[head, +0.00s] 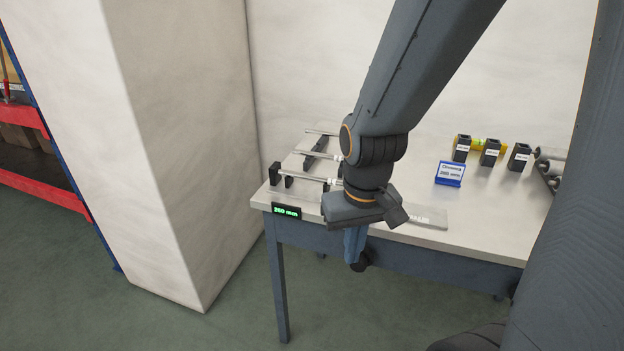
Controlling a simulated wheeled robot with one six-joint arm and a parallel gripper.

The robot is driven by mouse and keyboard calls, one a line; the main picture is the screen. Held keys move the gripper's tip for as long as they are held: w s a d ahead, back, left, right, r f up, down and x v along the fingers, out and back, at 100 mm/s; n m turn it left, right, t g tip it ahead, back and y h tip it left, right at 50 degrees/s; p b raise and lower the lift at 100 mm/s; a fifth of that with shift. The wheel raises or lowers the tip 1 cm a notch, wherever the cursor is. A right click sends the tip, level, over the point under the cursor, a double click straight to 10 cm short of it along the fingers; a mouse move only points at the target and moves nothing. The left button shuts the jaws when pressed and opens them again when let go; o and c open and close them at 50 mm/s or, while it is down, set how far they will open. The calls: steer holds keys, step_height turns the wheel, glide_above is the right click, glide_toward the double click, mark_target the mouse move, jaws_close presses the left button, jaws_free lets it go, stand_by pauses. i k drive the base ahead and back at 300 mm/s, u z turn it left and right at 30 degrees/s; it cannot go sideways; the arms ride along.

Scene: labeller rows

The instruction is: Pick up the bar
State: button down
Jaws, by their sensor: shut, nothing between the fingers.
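Thin metal bars lie across dark supports at the left end of the table; the nearest bar (312,179) is close to the front left corner, and a farther bar (322,132) is behind it. A flat grey bar-like piece (428,217) with a small label lies near the front edge, partly hidden behind my gripper. I cannot tell which of these is the task's bar. My gripper (357,262) points down at the table's front edge, right of the nearest thin bar and apart from it. It is shut and empty.
The table (400,180) has a green-lit display (287,211) on its front left edge. A blue sign (450,174) stands mid-table. Black labelled blocks (490,153) and a yellow cylinder (476,144) are behind it. A white pillar (180,130) rises at left, beside a red-and-blue shelf (40,190).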

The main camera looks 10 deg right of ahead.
mark_target(295, 174)
steer(key=z, duration=0.45)
steer(key=k, duration=0.6)
steer(key=z, duration=1.3)
steer(key=i, duration=1.05)
steer(key=u, duration=0.65)
